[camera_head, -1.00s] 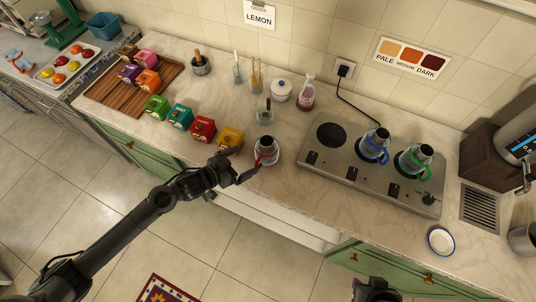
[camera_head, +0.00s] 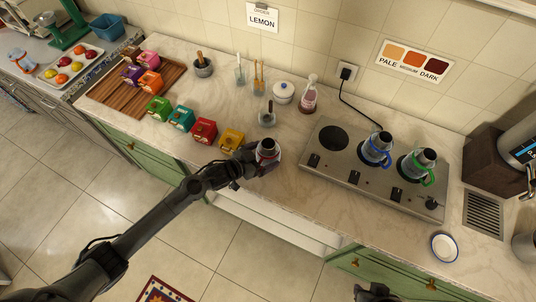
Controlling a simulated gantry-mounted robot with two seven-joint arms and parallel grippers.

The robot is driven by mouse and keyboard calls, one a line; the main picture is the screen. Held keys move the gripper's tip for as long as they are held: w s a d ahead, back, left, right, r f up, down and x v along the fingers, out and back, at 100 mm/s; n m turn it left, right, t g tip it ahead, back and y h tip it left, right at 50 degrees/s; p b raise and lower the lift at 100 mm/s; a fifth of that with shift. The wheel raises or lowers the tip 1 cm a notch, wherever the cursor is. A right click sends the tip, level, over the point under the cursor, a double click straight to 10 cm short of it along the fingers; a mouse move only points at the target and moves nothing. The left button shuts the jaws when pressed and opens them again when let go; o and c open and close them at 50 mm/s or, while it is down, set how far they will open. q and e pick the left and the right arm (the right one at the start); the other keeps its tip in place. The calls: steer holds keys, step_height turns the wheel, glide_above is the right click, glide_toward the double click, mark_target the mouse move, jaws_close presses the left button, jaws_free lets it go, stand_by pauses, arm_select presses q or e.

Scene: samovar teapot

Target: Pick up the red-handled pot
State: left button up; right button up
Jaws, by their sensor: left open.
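The red-handled pot (camera_head: 267,149) is a small grey metal pot with a dark top. It stands on the counter left of the hot plate. My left gripper (camera_head: 250,160) is open at the pot's left side, close against it. It covers the red handle and part of the pot's lower body, so I cannot tell whether the fingers are around the handle. My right gripper (camera_head: 375,292) shows only in part at the bottom edge, below the counter front, away from the pot. Its fingers are not clear.
A hot plate (camera_head: 345,179) with a blue-handled pot (camera_head: 376,149) and a green-handled pot (camera_head: 416,166) stands to the right. A yellow box (camera_head: 231,140) sits close left of my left gripper. A small glass jar (camera_head: 267,115) stands behind the pot.

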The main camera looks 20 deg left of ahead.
arm_select(q)
steer(key=shift+c, duration=0.5)
steer(key=c, duration=1)
steer(key=shift+o, duration=0.2)
steer(key=shift+r, duration=0.15)
